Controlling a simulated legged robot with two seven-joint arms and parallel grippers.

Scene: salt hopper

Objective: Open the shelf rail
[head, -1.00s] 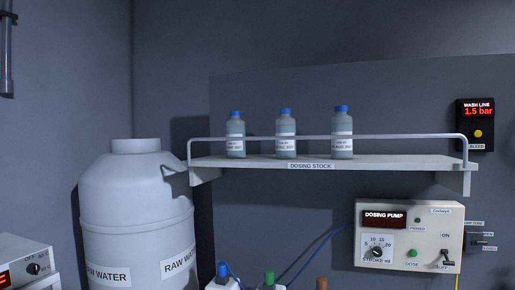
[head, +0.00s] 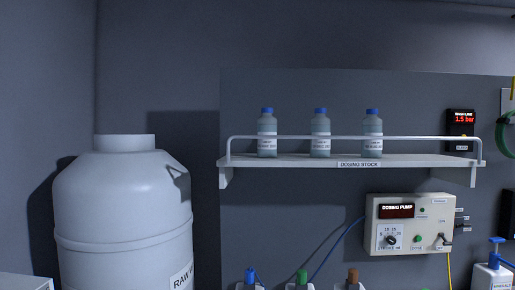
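The shelf rail (head: 420,137) is a thin pale bar along the front of the wall shelf (head: 300,160), which is labelled "DOSING STOCK". The rail stands up at the shelf's front edge, with bent ends at left and right. Three grey bottles with blue caps stand upright on the shelf behind it: a left one (head: 267,128), a middle one (head: 320,128) and a right one (head: 373,127). The rail crosses in front of them. Neither of my grippers shows in the head view.
A large pale raw water drum (head: 123,215) stands at left. Below the shelf hang a dosing pump box (head: 410,212) and its blue tube. Several capped bottles show at the bottom edge. A wash line display (head: 461,122) is behind the shelf's right end.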

